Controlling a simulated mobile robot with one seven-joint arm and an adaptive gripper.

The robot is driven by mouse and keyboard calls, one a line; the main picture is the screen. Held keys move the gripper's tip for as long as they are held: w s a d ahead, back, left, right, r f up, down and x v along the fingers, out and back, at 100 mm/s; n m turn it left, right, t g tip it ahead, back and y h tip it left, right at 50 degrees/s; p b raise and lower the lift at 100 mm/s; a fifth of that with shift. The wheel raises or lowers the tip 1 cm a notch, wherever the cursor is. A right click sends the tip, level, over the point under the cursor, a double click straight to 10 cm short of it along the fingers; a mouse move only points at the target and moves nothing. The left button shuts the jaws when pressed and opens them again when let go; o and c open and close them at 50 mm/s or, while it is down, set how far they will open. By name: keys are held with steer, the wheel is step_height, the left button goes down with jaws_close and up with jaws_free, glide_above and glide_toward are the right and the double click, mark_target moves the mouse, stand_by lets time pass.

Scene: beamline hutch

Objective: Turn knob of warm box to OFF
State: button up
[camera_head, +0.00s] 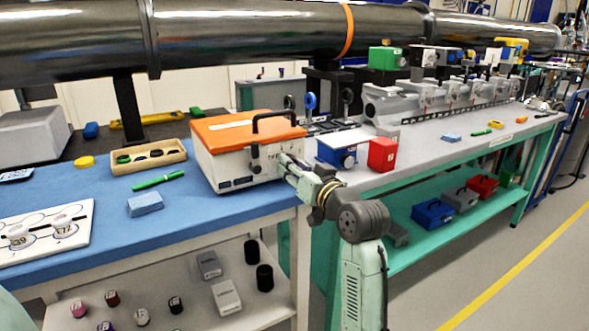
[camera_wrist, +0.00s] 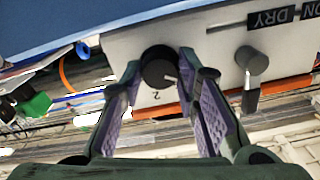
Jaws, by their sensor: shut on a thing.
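The warm box appears to be the white box with an orange lid (camera_head: 215,165) on the blue table top in the head view. My gripper (camera_head: 286,161) is at its front face, and the knob is hidden there. In the wrist view a round black knob (camera_wrist: 157,67) with a pale pointer mark sits on the white front panel (camera_wrist: 125,48), with a "2" printed beside it. The two fingers of my gripper (camera_wrist: 160,62) are on either side of the knob, shut on it. No OFF mark is readable.
Beside the knob is a grey lever (camera_wrist: 252,62), close to my finger, with a slot and a "DRY" label (camera_wrist: 271,18). A blue-and-white box (camera_head: 337,152) and a red box (camera_head: 382,154) stand right of the warm box. A wooden tray (camera_head: 149,163) and green pen (camera_head: 158,180) lie left.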

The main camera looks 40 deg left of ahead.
stand_by(0.3)
steer(key=o, duration=1.2)
steer(key=shift+c, duration=0.2)
steer(key=v, duration=1.2)
